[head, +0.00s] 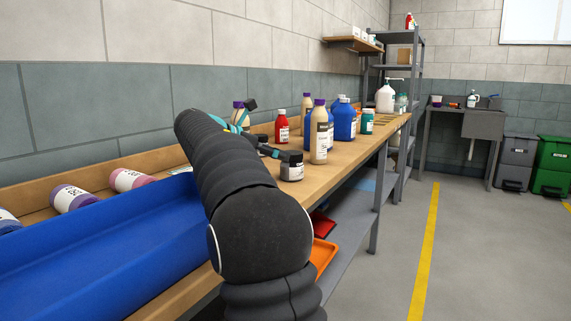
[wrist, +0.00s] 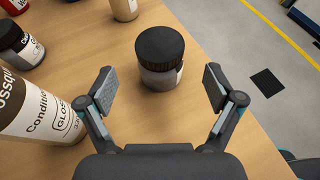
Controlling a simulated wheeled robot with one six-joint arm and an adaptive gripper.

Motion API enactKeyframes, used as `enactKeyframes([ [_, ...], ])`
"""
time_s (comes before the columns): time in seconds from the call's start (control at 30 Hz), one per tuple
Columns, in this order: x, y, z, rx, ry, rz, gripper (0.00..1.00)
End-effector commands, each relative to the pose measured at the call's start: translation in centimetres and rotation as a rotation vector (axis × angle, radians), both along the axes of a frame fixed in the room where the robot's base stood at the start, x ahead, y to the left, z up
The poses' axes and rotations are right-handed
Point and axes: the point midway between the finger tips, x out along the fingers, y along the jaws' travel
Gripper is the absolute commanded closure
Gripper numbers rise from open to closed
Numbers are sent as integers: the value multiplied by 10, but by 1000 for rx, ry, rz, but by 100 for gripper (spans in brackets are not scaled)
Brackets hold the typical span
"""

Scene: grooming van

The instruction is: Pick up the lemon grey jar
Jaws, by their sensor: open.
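A squat grey jar (wrist: 160,75) with a ribbed black lid stands upright on the wooden bench in the wrist view. Its label is mostly turned away, and I cannot read a scent. It also shows in the head view (head: 291,171), just right of my gripper (head: 262,128). In the wrist view my gripper (wrist: 160,88) is open, with one finger on each side of the jar and gaps to both. The jar stands mostly ahead of the fingertips. A second dark-lidded jar (wrist: 20,45) stands at the left of the wrist view.
A conditioner bottle (wrist: 40,112) stands close to the left finger. A beige bottle (head: 319,135), a red bottle (head: 282,127) and blue bottles (head: 345,122) stand farther along the bench. A blue tray (head: 110,235) lies at the near left. The bench right of the jar is clear.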

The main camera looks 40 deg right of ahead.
Motion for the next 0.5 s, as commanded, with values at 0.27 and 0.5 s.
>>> enactKeyframes([
  [0.27, 0, -21, -8, 0, 1, 0, 9],
  [0.5, -2, -54, -18, 1, 1, -2, 9],
])
